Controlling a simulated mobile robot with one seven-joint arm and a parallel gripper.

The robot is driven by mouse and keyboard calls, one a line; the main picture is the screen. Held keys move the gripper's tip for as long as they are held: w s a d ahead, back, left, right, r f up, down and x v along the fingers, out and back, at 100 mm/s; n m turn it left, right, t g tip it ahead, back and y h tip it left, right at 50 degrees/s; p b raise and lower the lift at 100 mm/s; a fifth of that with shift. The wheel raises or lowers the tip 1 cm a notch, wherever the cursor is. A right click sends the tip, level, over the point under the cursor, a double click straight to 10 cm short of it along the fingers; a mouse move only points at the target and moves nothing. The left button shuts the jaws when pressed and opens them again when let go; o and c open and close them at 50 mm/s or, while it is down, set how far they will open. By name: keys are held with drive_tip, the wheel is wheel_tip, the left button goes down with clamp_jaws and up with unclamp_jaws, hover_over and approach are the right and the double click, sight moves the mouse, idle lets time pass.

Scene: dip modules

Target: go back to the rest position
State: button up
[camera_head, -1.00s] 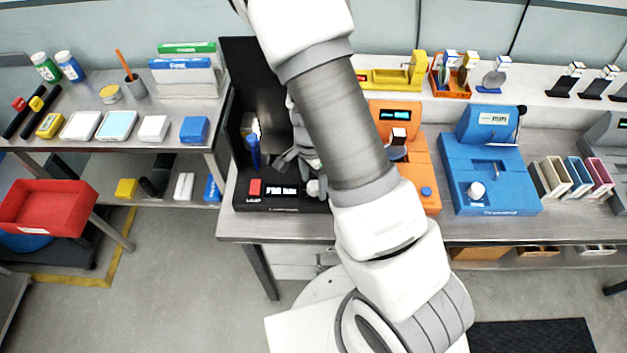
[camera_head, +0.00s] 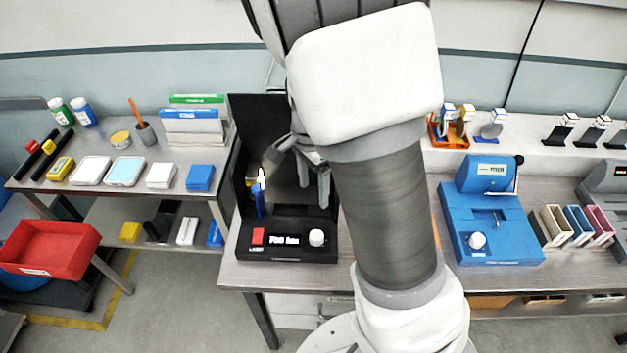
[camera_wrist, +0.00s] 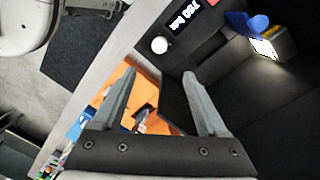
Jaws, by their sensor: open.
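My gripper (camera_head: 298,172) is in front of the tall black back panel of the black machine (camera_head: 290,222), above its base. In the wrist view my gripper (camera_wrist: 158,88) has its two grey fingers spread wide apart with nothing between them. The black machine also shows there (camera_wrist: 255,95), with its white knob and lit display. My white and grey arm crosses the middle of the head view and hides most of the orange machine, which shows in the wrist view (camera_wrist: 118,80).
A blue machine (camera_head: 490,225) stands right of my arm on the bench. Coloured holders (camera_head: 578,225) are beside it. A side table (camera_head: 110,180) at left carries bottles, boxes and trays. A red bin (camera_head: 48,250) is at far left. A blue-handled item (camera_head: 259,195) is at the black machine's left side.

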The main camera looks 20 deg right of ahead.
drive_tip(key=shift+r, duration=0.45)
drive_tip(key=s+r+n+t+b, duration=0.3)
drive_tip(key=s+r+n+t, duration=0.3)
drive_tip(key=s+r+n, duration=0.8)
drive_tip(key=shift+s+d+r, duration=0.25)
drive_tip(key=shift+s+r, duration=0.25)
drive_tip(key=shift+r, duration=0.2)
idle(2.2)
